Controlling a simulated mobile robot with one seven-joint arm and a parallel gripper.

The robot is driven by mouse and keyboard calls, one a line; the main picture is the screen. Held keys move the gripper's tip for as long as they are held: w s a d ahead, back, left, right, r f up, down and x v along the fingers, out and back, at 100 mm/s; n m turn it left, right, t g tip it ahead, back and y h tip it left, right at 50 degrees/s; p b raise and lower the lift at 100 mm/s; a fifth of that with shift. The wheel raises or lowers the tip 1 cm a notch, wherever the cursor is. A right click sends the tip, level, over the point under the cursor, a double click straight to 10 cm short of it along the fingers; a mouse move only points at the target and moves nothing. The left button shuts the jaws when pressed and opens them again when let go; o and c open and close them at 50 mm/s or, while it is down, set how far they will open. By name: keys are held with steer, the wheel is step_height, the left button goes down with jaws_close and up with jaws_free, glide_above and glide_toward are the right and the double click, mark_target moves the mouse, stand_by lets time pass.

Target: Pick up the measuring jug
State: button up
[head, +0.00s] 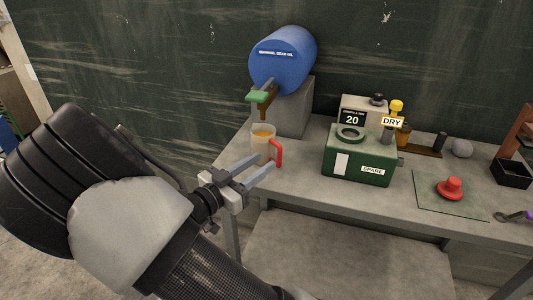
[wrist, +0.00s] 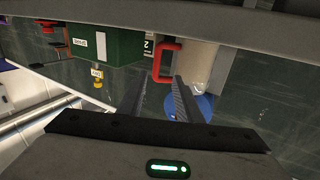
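The measuring jug (head: 261,145) is a pale, see-through vessel with amber liquid and a red handle on its right side. It stands upright near the left end of the bench, below the green-handled tap of the blue drum. In the wrist view, which looks upside down, the jug (wrist: 200,62) shows with its red handle ahead of the gap between my fingers. My gripper (head: 262,167) is open and empty, its fingers pointing toward the handle. It also shows in the wrist view (wrist: 160,88). I cannot tell whether a finger touches the handle.
The blue drum (head: 283,60) rests on a grey stand behind the jug. A green box marked SPARE (head: 340,166) stands to the right, with a grey display box (head: 360,108) behind it. A red knob-like part (head: 452,188) lies farther right. The bench front (head: 300,190) is clear.

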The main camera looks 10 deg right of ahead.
mark_target(278, 157)
steer(key=x, duration=0.2)
steer(key=shift+w+d, duration=0.2)
steer(key=shift+d, duration=0.1)
steer(key=d, duration=0.1)
steer(key=w+d+b, duration=0.1)
steer(key=w+d, duration=0.1)
steer(key=d, duration=0.1)
steer(key=shift+f+b, duration=0.4)
steer(key=shift+w+d+r, duration=0.1)
steer(key=shift+w+d, duration=0.15)
steer(key=shift+d, duration=0.05)
jaws_close()
